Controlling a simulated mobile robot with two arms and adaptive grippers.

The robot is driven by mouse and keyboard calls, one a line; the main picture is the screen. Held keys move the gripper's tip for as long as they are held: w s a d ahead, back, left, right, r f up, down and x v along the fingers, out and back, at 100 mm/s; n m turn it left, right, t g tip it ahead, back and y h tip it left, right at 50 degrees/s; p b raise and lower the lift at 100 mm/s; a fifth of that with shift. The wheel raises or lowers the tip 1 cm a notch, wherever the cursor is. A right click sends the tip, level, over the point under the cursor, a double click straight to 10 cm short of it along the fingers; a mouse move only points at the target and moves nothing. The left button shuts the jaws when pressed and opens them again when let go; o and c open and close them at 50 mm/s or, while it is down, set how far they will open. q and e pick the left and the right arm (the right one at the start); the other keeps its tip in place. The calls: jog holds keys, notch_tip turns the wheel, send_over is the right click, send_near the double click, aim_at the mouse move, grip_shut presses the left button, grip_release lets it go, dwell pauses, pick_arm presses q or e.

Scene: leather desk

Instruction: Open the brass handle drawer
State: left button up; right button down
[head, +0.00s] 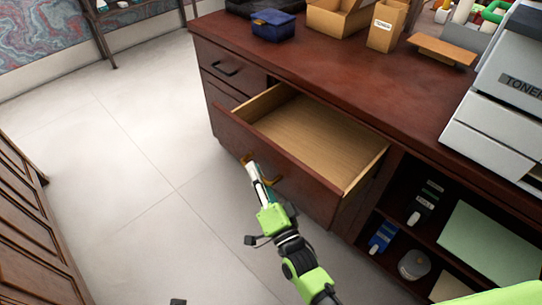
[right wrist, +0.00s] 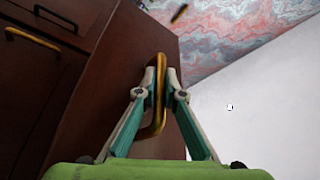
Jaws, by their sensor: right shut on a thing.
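The brass handle drawer (head: 275,155) is pulled well out of the dark red-brown desk, and its bare light wood inside (head: 310,135) shows with nothing in it. My right gripper (head: 255,172) is at the drawer front, shut on the brass handle (head: 246,159). In the right wrist view, the two fingers (right wrist: 161,78) close on the brass handle (right wrist: 154,132) from both sides, and the handle's ends run up between them. My left gripper is not in view.
A closed drawer with a black handle (head: 224,69) is left of the open one. Open shelves (head: 400,205) with small items are to the right. The desk top holds a blue box (head: 273,24), cardboard boxes (head: 338,17) and a toner printer (head: 500,100). The pale floor (head: 130,190) in front is clear.

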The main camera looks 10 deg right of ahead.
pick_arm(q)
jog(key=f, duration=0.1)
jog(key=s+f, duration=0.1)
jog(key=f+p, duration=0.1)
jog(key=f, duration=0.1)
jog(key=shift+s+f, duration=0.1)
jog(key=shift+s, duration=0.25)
pick_arm(e)
jog(key=s+a, duration=0.5)
jog(key=a, duration=0.1)
jog(key=shift+a+f, duration=0.1)
jog(key=c, duration=2.1)
grip_release()
jog(key=shift+c, duration=0.2)
jog(key=v, duration=1.2)
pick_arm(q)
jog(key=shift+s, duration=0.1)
